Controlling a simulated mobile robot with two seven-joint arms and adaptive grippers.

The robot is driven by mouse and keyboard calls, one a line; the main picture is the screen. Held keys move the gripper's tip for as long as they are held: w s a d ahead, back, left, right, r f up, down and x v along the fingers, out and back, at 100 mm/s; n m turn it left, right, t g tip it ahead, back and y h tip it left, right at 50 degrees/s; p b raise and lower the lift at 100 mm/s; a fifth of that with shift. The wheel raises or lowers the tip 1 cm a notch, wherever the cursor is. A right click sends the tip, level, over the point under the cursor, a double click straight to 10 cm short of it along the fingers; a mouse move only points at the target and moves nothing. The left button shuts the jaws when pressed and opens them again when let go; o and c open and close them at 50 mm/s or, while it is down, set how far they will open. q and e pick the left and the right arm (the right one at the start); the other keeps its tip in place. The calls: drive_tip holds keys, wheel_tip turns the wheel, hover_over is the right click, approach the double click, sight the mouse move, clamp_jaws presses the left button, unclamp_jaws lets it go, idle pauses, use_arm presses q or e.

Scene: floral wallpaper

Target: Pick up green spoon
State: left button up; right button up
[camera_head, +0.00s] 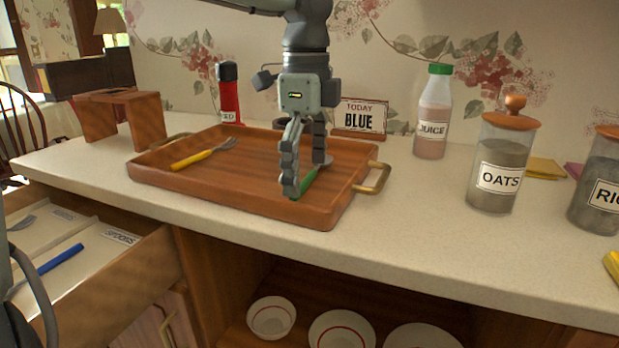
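The green spoon (305,183) lies in the right part of a wooden tray (330,216) on the counter. Its green handle shows between and behind the fingers of my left gripper (304,178), and its grey bowl shows just right of them. The gripper points down over the spoon with its fingertips low in the tray. The two fingers stand apart with a gap between them, on either side of the handle. I cannot tell whether they touch it. My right gripper is not in view.
A yellow-handled fork (204,154) lies in the tray's left part. A red bottle (229,93), a "TODAY BLUE" sign (360,117), a juice bottle (433,112) and an oats jar (499,165) stand around. An open drawer (120,272) holds a blue-handled utensil (60,258).

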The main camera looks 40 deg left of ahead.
use_arm(q)
drive_tip(key=c, duration=0.9)
drive_tip(key=shift+r, duration=0.1)
